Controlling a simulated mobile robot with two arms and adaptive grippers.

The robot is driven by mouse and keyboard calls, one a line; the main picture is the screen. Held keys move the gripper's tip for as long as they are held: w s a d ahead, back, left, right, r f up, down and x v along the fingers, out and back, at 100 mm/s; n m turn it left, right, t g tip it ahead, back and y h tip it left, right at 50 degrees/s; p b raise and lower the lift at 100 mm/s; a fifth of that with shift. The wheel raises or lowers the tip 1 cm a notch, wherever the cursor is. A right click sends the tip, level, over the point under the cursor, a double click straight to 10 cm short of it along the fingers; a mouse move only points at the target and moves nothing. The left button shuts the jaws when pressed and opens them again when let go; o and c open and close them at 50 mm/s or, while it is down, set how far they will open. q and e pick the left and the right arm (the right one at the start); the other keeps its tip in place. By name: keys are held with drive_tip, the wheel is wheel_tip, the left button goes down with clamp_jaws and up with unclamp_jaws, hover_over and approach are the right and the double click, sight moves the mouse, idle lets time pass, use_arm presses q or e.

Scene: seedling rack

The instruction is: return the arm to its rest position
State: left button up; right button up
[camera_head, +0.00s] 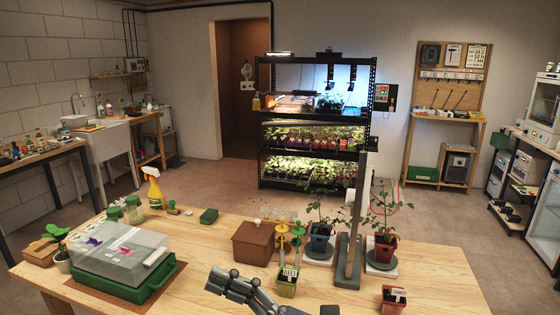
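A dark grey jointed part of my own arm (238,286) shows at the bottom centre, over the front of the wooden table. It runs from the bottom edge up and to the left. A small dark block at the bottom edge, right of centre, is too cut off to identify. No clear right gripper shows.
The wooden table (207,238) holds a clear-lidded green propagator (122,252), a spray bottle (154,189), a brown box (254,243), a labelled pot (287,284), a red pot (393,298) and two potted plants on scales by a grey post (348,262). A lit seedling rack (316,124) stands behind.

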drive_tip(key=w+d+f+m+t+h, duration=0.1)
drive_tip(key=w+d+m+t+h, duration=0.6)
drive_tip(key=m, duration=0.7)
drive_tip(key=w+d+f+m+t+h, duration=0.2)
drive_tip(key=w+d+m+t+h, duration=0.3)
drive_tip(key=d+m+t, duration=0.65)
drive_tip(key=s+d+f+m+g+h, duration=0.2)
drive_tip(key=d+f+m+g+h, duration=0.25)
drive_tip(key=f+m, duration=0.5)
drive_tip(key=s+d+f+m+g+h, duration=0.2)
drive_tip(key=d+f+m+g+h, duration=0.3)
drive_tip(key=f+m, duration=0.4)
drive_tip(key=s+d+f+m+g, duration=0.1)
drive_tip(key=s+f+m+g, duration=0.35)
drive_tip(key=s+f, duration=0.45)
drive_tip(key=s+d+f+m+g, duration=0.1)
drive_tip(key=s+f+m+g, duration=0.35)
drive_tip(key=s, duration=0.75)
wheel_tip(320, 180, down, 30)
drive_tip(key=s+n+g, duration=0.1)
drive_tip(key=n, duration=0.1)
drive_tip(key=s+d+f+g, duration=0.1)
drive_tip(key=s+d+f, duration=0.1)
drive_tip(key=s+f, duration=1.2)
drive_tip(key=shift+s+d+f+g+h, duration=0.25)
drive_tip(key=shift+s+f+g+h, duration=0.1)
drive_tip(key=shift+s, duration=0.7)
